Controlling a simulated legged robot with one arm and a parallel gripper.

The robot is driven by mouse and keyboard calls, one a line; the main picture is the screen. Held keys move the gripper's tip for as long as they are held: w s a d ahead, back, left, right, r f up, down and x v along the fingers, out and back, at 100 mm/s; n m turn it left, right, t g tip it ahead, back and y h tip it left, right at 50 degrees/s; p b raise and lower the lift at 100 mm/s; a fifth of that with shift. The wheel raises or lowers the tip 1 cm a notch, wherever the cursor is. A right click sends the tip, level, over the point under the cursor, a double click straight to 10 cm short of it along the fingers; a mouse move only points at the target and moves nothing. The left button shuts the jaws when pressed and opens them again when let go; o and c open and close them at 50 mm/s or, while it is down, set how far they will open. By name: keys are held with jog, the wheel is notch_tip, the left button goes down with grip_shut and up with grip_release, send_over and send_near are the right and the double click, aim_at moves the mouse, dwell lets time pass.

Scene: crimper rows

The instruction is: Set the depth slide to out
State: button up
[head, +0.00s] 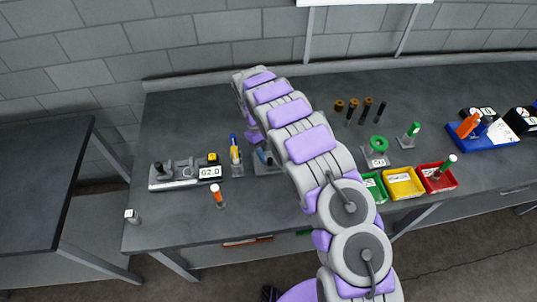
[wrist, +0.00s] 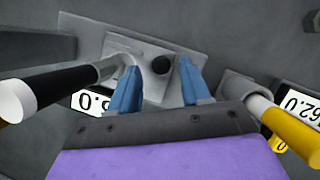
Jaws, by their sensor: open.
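A grey plate with a raised grey block (wrist: 150,65) lies ahead of my gripper in the wrist view, with a round black knob (wrist: 161,65) on it. It may be the depth slide, but no marking shows whether it is in or out. My gripper (wrist: 157,88) has blue fingertips set apart, one on each side of the block and knob. I cannot tell whether they touch. In the head view my gripper (head: 264,156) is low over a grey base (head: 268,169), mostly hidden by my arm.
A grey device (head: 180,173) and a display reading 02.0 (head: 210,171) are further left. Green, yellow (head: 403,183) and red trays are at right. A black handle with a white end (wrist: 50,88) is close at left.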

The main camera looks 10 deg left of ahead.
jog(key=p+v, duration=1)
jog(key=v, duration=0.6)
jog(key=shift+a, duration=0.15)
dwell(0.3)
